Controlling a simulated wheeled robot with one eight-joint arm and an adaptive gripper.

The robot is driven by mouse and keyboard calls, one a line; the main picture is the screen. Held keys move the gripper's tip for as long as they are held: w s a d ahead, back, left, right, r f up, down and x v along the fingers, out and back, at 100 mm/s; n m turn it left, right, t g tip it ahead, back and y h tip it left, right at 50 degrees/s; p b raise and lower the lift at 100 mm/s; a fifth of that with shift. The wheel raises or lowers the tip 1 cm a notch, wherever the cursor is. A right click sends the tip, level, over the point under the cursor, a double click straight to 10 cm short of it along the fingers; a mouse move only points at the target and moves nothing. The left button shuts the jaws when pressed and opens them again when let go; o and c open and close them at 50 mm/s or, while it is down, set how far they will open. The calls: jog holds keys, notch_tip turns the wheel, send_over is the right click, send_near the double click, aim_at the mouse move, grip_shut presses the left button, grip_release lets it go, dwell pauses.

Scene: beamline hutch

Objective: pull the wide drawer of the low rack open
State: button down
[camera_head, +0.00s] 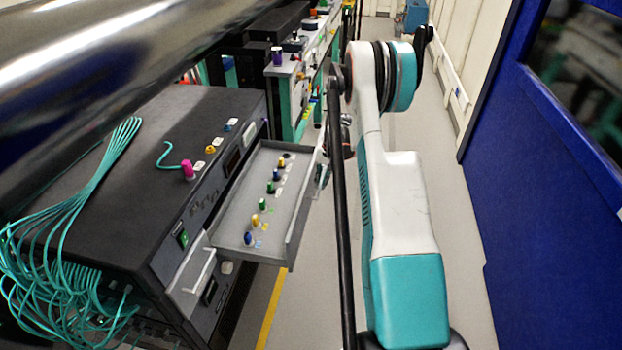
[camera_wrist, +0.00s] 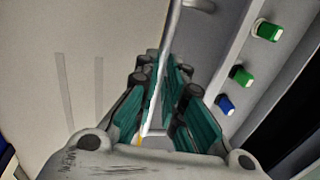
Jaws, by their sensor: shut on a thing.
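The low rack (camera_head: 120,150) is a dark cabinet at the left of the head view. Its wide grey drawer (camera_head: 232,210) stands pulled well out, with a row of small coloured pieces inside. My gripper (camera_head: 324,162) is at the drawer's front, partly hidden by my arm and the front panel. Green and blue pieces show to the right of the fingers.
A second, smaller handle (camera_head: 195,272) sits on the rack's near front. Teal cables (camera_head: 60,240) hang over the rack's left side. A large metal pipe crosses above. Free floor (camera_head: 440,200) lies right of my arm, up to a blue wall (camera_head: 540,190).

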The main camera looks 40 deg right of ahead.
jog(key=shift+s+d, duration=0.1)
jog(key=shift+s, duration=0.1)
jog(key=c, duration=1.7)
grip_release()
jog(key=r, duration=0.4)
jog(key=s+d+r, duration=0.1)
jog(key=r, duration=0.6)
jog(key=shift+s+d+r, duration=0.2)
jog(key=shift+s+r, duration=0.15)
jog(key=shift+r, duration=0.05)
